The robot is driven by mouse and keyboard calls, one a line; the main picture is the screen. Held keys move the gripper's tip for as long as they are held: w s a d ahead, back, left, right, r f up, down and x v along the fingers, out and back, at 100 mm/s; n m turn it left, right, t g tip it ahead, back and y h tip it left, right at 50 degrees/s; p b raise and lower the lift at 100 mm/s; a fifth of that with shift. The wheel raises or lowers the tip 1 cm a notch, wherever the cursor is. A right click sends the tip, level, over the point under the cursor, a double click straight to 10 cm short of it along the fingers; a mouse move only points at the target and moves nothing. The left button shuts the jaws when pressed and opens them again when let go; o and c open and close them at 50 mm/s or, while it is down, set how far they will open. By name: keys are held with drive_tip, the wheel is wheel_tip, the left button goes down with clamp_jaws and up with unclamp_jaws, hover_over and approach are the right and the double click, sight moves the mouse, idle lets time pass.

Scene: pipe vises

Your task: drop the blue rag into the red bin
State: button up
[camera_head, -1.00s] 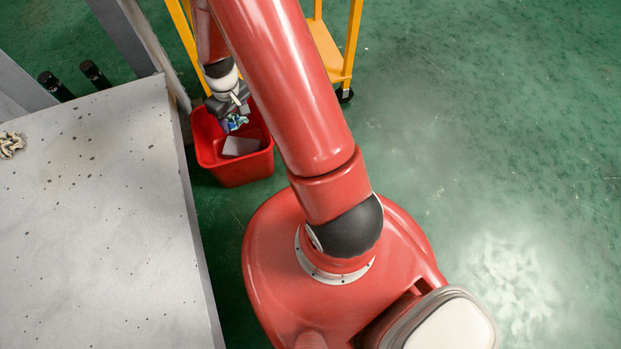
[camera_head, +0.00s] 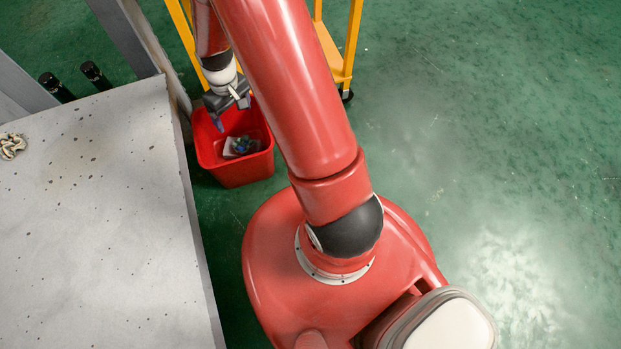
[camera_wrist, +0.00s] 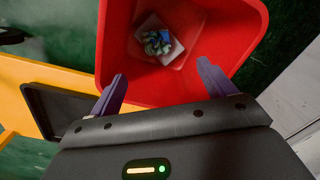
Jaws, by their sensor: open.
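The blue rag (camera_head: 243,145) lies crumpled inside the red bin (camera_head: 240,172), on a pale grey object (camera_head: 231,152) at its bottom. In the wrist view the rag (camera_wrist: 157,42) shows as a blue and green bundle on that pale piece, in the red bin (camera_wrist: 240,25). My gripper (camera_head: 220,124) is above the left part of the bin, apart from the rag. In the wrist view my gripper (camera_wrist: 160,82) has its two purple fingers spread wide with nothing between them.
A grey speckled table (camera_head: 100,220) stands left of the bin, with a beige crumpled cloth (camera_head: 12,146) at its left edge. A yellow cart (camera_head: 345,50) stands behind the bin. The green floor to the right is clear.

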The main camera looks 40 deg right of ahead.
wheel_tip(320, 180, up, 5)
drive_tip(key=shift+d+r+p, duration=0.1)
drive_tip(key=shift+p, duration=0.3)
